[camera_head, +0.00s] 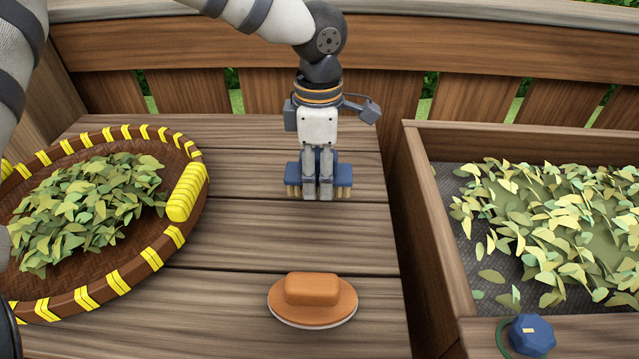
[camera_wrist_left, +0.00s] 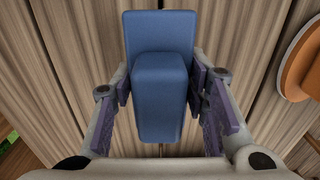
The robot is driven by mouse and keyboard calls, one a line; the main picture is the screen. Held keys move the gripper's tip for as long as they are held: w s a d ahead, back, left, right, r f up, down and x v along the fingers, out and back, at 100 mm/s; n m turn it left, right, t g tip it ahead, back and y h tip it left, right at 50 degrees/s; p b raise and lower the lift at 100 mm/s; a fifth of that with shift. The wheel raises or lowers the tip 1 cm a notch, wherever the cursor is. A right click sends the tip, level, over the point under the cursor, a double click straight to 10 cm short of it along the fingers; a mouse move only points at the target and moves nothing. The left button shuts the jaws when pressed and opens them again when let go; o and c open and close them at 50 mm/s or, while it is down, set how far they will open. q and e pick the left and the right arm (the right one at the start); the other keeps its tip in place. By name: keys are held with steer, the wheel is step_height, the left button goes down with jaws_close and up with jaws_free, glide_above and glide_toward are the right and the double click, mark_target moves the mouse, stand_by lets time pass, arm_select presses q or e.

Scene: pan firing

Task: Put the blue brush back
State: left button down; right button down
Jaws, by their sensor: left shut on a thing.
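The blue brush (camera_head: 343,175) has a blue back and pale bristles facing down. My left gripper (camera_head: 318,190) is shut on it, over the middle of the wooden table in the head view. Whether the bristles touch the boards I cannot tell. In the left wrist view the blue brush (camera_wrist_left: 160,85) lies between the two fingers (camera_wrist_left: 162,100), gripped by its raised handle. The right gripper is not in view.
An orange oval brush-like block (camera_head: 312,298) lies near the table's front. A round basket (camera_head: 75,295) with yellow binding holds leaves at left. A wooden-framed bin (camera_head: 440,215) with leaves stands at right, with a blue knob (camera_head: 531,335) at its front. Bare boards (camera_head: 250,235) lie between.

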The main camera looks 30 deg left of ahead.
mark_target(318, 187)
arm_select(q)
steer(key=shift+f, duration=1.35)
steer(key=shift+f, duration=0.1)
steer(key=c, duration=0.9)
jaws_free()
steer(key=shift+f, duration=0.1)
steer(key=shift+c, duration=0.2)
